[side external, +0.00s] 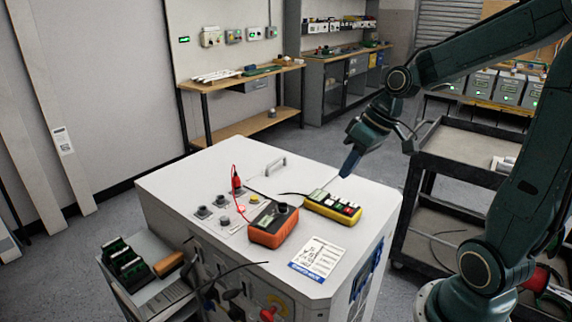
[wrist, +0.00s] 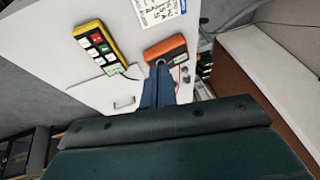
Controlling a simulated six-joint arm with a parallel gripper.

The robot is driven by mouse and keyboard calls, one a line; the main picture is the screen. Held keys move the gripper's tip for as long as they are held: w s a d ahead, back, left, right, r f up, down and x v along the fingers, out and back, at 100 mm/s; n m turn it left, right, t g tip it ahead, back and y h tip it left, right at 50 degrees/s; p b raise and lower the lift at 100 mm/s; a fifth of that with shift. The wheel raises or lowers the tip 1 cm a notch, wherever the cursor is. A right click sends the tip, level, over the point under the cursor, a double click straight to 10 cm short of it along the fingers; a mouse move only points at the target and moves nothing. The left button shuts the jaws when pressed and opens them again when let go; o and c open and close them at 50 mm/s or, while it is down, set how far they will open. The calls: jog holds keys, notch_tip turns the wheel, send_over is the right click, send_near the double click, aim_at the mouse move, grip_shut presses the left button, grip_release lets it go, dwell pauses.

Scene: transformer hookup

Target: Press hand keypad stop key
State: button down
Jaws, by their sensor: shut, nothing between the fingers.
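The hand keypad (side external: 320,211) is a yellow box with a dark face and several coloured keys. It lies on the white cabinet top (side external: 215,165), right of an orange device. It also shows in the wrist view (wrist: 81,31), at upper left, with red, green and white keys in view. I cannot read the key labels, so which one is stop is not legible. My gripper (side external: 345,175) is shut and empty, pointing down above and behind the keypad, apart from it. In the wrist view its blue fingers (wrist: 160,70) overlap the orange device's edge, right of the keypad.
The orange device (side external: 272,227) with a dark knob stands left of the keypad. A printed sheet (side external: 318,258) lies at the front. Knobs, a red plug (side external: 236,184) and a handle (side external: 275,166) occupy the top's left and back. A dark cart (side external: 455,150) stands at right.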

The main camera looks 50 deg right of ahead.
jog(key=m+t+y, duration=0.1)
jog(key=y, duration=0.1)
send_over(351, 210)
jog(key=a, duration=0.1)
notch_tip(351, 210, down, 6)
jog(key=shift+d+f+m+t, duration=0.3)
jog(key=shift+d+t, duration=0.1)
jog(key=shift+d, duration=0.1)
jog(key=shift+f, duration=4.35)
jog(key=shift+f, duration=0.8)
jog(key=shift+r, duration=0.85)
jog(key=shift+r, duration=0.1)
